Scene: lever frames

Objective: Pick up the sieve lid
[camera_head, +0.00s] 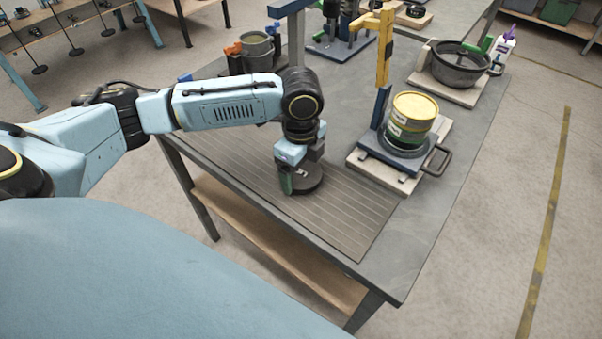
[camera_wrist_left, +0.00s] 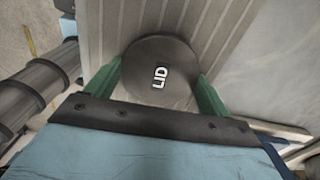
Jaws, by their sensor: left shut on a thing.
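The sieve lid (camera_head: 311,181) is a dark round disc over the ribbed mat on the table. In the left wrist view the lid (camera_wrist_left: 160,55) shows a white "LID" label and sits between two green fingers. My left gripper (camera_head: 288,184) points down and is shut on the lid, with a finger at each side of it. I cannot tell whether the lid touches the mat. The yellow sieve stack (camera_head: 413,112) stands on a blue-and-wood stand to the right of the gripper. My right gripper is not in view.
The ribbed mat (camera_head: 340,215) is bare in front of and right of the lid. A yellow-and-blue post (camera_head: 384,50) rises beside the sieve stack. A dark bowl (camera_head: 460,66) stands farther back right. A grey pot (camera_head: 258,50) stands behind my left arm.

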